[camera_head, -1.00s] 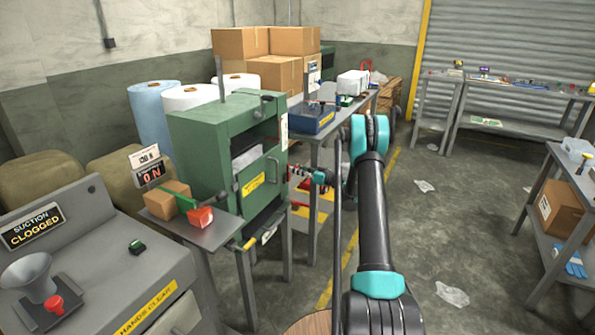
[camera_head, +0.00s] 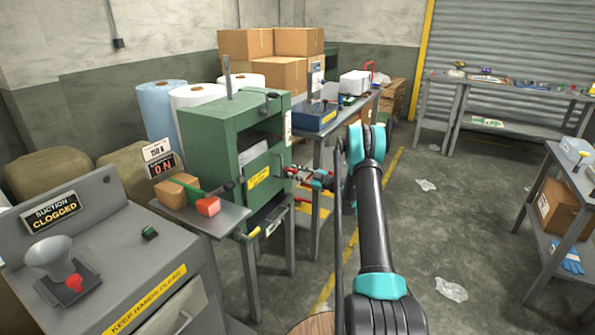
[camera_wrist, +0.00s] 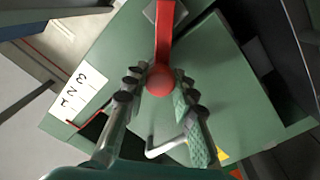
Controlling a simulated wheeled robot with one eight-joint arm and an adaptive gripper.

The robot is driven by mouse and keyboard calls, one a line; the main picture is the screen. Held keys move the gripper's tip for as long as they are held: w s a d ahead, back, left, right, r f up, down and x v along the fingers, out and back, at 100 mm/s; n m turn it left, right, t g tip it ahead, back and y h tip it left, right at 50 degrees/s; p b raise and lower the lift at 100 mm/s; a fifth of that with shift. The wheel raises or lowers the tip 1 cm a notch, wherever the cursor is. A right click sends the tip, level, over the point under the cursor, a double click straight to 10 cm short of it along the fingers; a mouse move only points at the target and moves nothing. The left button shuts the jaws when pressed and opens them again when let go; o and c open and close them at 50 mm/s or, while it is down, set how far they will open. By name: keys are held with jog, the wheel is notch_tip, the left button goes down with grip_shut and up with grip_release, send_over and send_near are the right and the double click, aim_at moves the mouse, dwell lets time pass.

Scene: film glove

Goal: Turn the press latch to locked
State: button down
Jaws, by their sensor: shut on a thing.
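The green press (camera_head: 215,132) stands left of centre in the head view, with a yellow label on its front door. In the wrist view a red lever with a round red knob (camera_wrist: 161,80), which looks like the press latch, comes down from the top edge over a green panel (camera_wrist: 235,85). My gripper (camera_wrist: 160,88) is shut on the red knob, one finger on each side. In the head view my gripper (camera_head: 314,179) is small, close to the right side of the press, and the latch is hard to make out there.
A white label with digits (camera_wrist: 80,95) is on the green panel at left in the wrist view. A side table (camera_head: 225,218) with a brown box and red block adjoins the press. A grey machine (camera_head: 140,275) stands front left. Floor to the right is mostly clear.

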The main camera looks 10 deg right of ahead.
jog(key=shift+s+a+f+n+g, duration=0.1)
jog(key=shift+s+a+f+n, duration=0.15)
jog(key=shift+f+n, duration=1)
jog(key=shift+s+a+f+n+g, duration=0.15)
jog(key=shift+s+f+n, duration=0.25)
jog(key=shift+n, duration=1.6)
jog(key=shift+s+a+f+n+g, duration=0.1)
jog(key=shift+s+a+f+n, duration=0.15)
jog(key=shift+f+n, duration=1)
jog(key=shift+r+n, duration=0.35)
jog(key=shift+n, duration=0.05)
jog(key=c, duration=1.2)
grip_release()
jog(key=shift+d, duration=0.15)
jog(key=v, duration=1.2)
jog(key=shift+f+y, duration=0.3)
jog(key=shift+w, duration=0.1)
